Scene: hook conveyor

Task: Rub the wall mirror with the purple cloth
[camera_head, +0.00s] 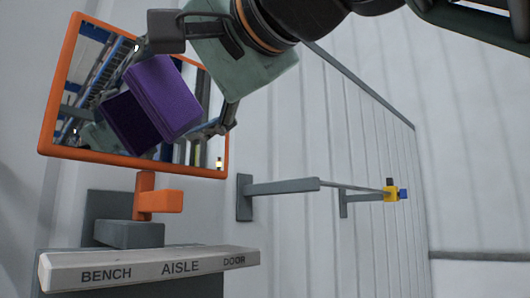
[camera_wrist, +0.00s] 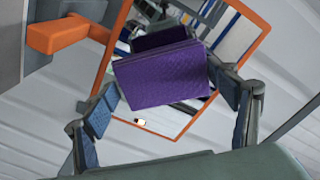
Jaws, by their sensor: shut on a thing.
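The wall mirror (camera_head: 88,154) has an orange frame and hangs tilted at the upper left of the head view. It also shows behind the cloth in the wrist view (camera_wrist: 258,35). The purple cloth (camera_head: 165,95) is a thick folded pad in front of the glass; it fills the middle of the wrist view (camera_wrist: 162,78). My gripper (camera_head: 183,84) is shut on the purple cloth, with a finger on either side (camera_wrist: 165,97). A darker purple reflection lies beside the cloth's far side. Whether the cloth touches the glass I cannot tell. The cloth hides the mirror's middle.
An orange bracket (camera_head: 158,200) is below the mirror. Under it a pale ledge (camera_head: 150,268) reads BENCH, AISLE, DOOR. Right of that is bare wall.

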